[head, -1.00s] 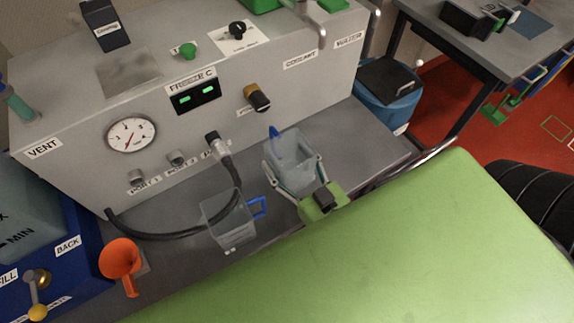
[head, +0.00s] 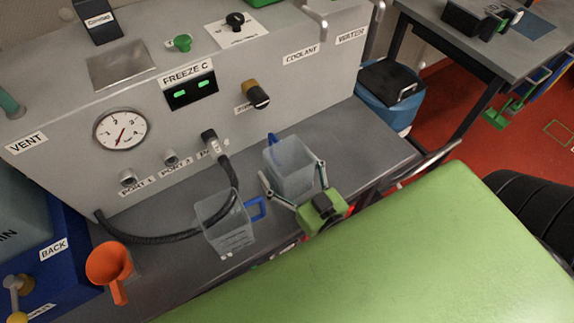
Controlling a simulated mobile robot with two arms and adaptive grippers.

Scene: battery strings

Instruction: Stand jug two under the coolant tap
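A clear jug with a blue handle (head: 290,163) stands upright on the grey ledge below the panel's COOLANT label (head: 301,54). A bent metal spout (head: 317,24) juts out above that label. A second clear jug (head: 224,222), its blue handle on the right, stands nearer and to the left. No jug number is readable. My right gripper (head: 293,183) is on the near side of the farther jug. Its fingers are spread, one by the jug's near left and one by its right; whether they touch is unclear. My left gripper is not in view.
A black hose (head: 160,238) runs from a panel port past the nearer jug. A brown-black knob (head: 256,95) sticks out of the panel. The ledge right of the farther jug (head: 370,150) is clear.

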